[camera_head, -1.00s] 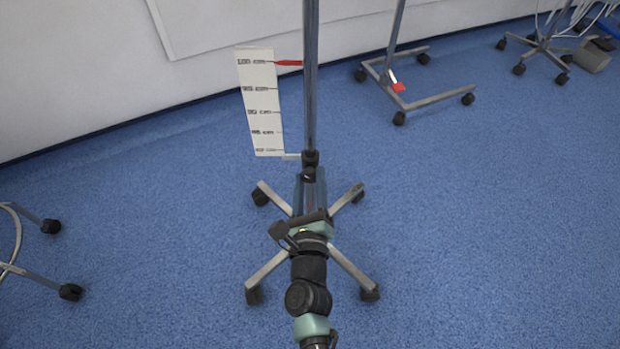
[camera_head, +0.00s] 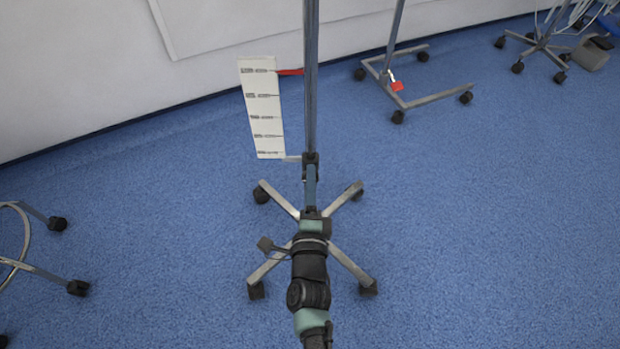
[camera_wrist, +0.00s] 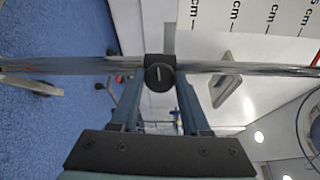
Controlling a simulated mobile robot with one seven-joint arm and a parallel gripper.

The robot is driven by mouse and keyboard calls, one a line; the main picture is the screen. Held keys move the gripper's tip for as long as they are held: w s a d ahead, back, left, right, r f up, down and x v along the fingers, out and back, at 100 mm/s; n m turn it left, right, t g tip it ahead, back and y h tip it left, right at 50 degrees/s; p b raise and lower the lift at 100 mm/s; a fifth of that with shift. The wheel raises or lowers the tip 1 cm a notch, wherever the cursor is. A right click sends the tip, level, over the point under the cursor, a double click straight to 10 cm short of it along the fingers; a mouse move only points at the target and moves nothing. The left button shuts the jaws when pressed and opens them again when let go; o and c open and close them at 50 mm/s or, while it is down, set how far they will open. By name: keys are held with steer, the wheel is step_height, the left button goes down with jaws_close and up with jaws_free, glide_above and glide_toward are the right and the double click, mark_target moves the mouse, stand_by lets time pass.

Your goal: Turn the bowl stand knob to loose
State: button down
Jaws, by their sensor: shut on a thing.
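The bowl stand knob (camera_wrist: 160,76) is a round black knob with a light line on its face, on a dark clamp on a steel pole (camera_head: 311,90). In the wrist view the pole runs level across the picture and the line on the knob stands across it. My gripper (camera_wrist: 160,82) is shut on the knob, one blue-grey finger on each side. In the head view my gripper (camera_head: 311,172) reaches the clamp edge-on, with one finger in line behind the other, and the knob is hidden there.
A white scale plate (camera_head: 262,108) with a red pointer (camera_head: 290,72) hangs beside the pole. The stand's wheeled base (camera_head: 350,262) spreads below my arm. Another wheeled stand (camera_head: 430,98) is at back right, and part of one (camera_head: 50,274) at left. Blue floor is clear at right.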

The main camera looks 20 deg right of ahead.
steer(key=shift+n+p, duration=2.8)
steer(key=shift+n, duration=5.2)
steer(key=shift+c, duration=1.9)
jaws_free()
